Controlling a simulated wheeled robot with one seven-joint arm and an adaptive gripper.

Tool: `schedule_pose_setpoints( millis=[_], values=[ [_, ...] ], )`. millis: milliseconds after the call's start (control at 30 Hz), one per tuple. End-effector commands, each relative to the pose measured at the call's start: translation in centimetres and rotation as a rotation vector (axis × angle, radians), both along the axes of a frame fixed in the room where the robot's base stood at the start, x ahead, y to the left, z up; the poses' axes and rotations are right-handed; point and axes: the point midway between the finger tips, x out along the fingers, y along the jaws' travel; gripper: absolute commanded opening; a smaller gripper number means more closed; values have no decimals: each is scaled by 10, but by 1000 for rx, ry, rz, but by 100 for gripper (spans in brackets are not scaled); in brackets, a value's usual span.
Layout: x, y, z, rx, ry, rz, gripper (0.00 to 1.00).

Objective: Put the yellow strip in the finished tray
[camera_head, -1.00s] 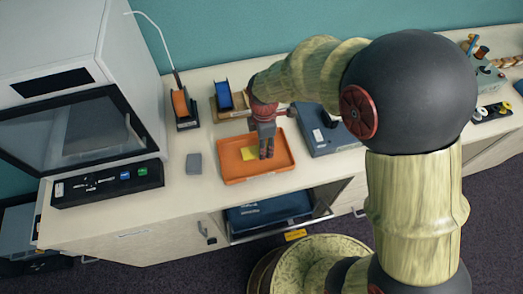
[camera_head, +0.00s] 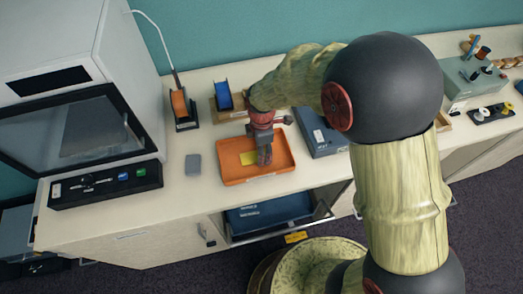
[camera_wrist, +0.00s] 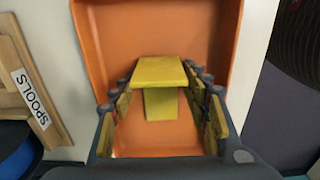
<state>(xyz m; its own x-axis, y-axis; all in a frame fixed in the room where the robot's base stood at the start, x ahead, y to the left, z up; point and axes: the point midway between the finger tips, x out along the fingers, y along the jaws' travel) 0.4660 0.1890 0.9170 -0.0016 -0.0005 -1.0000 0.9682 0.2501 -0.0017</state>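The orange tray (camera_head: 231,177) lies on the bench; whether it is the finished tray I cannot tell. A flat yellow piece (camera_head: 248,158), seemingly the yellow strip, shows within it. In the wrist view the piece (camera_wrist: 158,71) sits between the fingertips. A narrower yellow part (camera_wrist: 161,104) shows below it; whether this is a second piece I cannot tell. My gripper (camera_head: 264,156) points down over the tray. In the wrist view its yellow-padded fingers (camera_wrist: 160,85) stand apart on both sides of the piece, with seemingly slim gaps.
A wooden spool holder (camera_wrist: 17,75) stands close by, with a blue spool (camera_head: 223,95) behind the tray. A blue-grey box (camera_head: 321,138) stands to the right. An open drawer (camera_head: 270,213) is below.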

Motion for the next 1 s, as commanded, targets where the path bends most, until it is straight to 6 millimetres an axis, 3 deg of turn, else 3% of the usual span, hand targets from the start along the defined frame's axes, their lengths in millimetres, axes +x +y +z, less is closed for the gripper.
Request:
schedule_pose_setpoints(
  millis=[100, 467, 667, 1000],
  values=[
    [0, 0, 0, 0, 0, 0, 55],
    [0, 0, 5, 0, -1, 0, 55],
    [1, 0, 34, 1, -3, 0, 55],
    [1, 0, 101, 1, -2, 0, 55]
  ],
)
